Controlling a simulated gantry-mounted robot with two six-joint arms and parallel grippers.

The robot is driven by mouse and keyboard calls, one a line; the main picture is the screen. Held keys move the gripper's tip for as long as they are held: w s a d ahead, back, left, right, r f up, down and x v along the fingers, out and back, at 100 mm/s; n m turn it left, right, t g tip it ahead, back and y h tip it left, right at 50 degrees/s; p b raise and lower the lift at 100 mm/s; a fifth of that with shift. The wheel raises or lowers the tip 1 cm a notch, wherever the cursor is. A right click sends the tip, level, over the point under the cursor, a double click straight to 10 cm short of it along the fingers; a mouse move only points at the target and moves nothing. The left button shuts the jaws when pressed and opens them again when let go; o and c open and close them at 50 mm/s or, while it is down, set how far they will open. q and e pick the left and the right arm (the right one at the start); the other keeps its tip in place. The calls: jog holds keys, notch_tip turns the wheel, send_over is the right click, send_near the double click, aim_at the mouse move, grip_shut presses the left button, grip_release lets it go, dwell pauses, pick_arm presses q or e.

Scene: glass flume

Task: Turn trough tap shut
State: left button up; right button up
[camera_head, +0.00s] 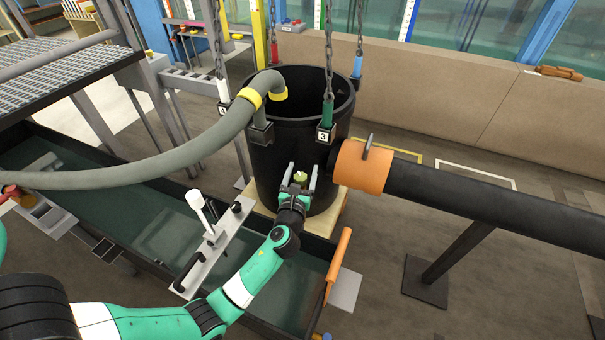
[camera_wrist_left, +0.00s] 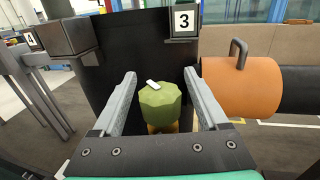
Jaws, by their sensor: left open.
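A green faceted tap knob (camera_head: 299,177) with a white mark on its top sits low on the front of the black tub. In the left wrist view the knob (camera_wrist_left: 161,103) has a yellowish stem under it. My left gripper (camera_head: 300,172) is open, with one grey finger on each side of the knob. In the left wrist view gaps show between the knob and both fingers. My right gripper is not in view.
A grey hose (camera_head: 160,165) runs into the tub from the left. An orange-ended black pipe (camera_head: 460,198) stands close to the tub's right side. A white-handled lever plate (camera_head: 215,245) lies across the trough, left of my forearm. Floor shows at the right.

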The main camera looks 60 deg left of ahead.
pick_arm(q)
jog(key=shift+w+a, duration=0.15)
jog(key=shift+a, duration=0.05)
grip_shut()
jog(key=shift+r+m+t+h+p, duration=0.2)
jog(key=shift+m+t+h+p, duration=0.15)
jog(key=shift+p, duration=0.6)
jog(key=m+t+h+p, duration=0.2)
jog(key=p, duration=0.1)
jog(key=m+t+h+p, duration=0.1)
jog(key=h+p, duration=0.1)
jog(key=shift+w+d+m+t, duration=0.25)
jog(key=shift+d+t, duration=0.1)
jog(key=shift+w+d+m+t+h+p, duration=0.1)
jog(key=shift+m+t+h+p, duration=0.2)
jog(key=shift+m+h+p, duration=0.25)
jog(key=shift+w+d+f+m+t+h, duration=0.1)
jog(key=shift+m+t+h, duration=0.25)
jog(key=shift+h, duration=0.25)
jog(key=shift+d+f+m+t+h, duration=0.1)
jog(key=shift+m+t+h, duration=0.2)
jog(key=shift+h, duration=0.3)
jog(key=shift+w+d+m+t+h, duration=0.1)
jog(key=shift+d+m+t+h, duration=0.1)
jog(key=shift+m+h, duration=0.55)
jog(key=shift+d+m+t+h, duration=0.2)
jog(key=shift+m+h, duration=0.25)
jog(key=shift+h, duration=0.6)
jog(key=shift+d+h, duration=0.1)
jog(key=shift+h, duration=0.3)
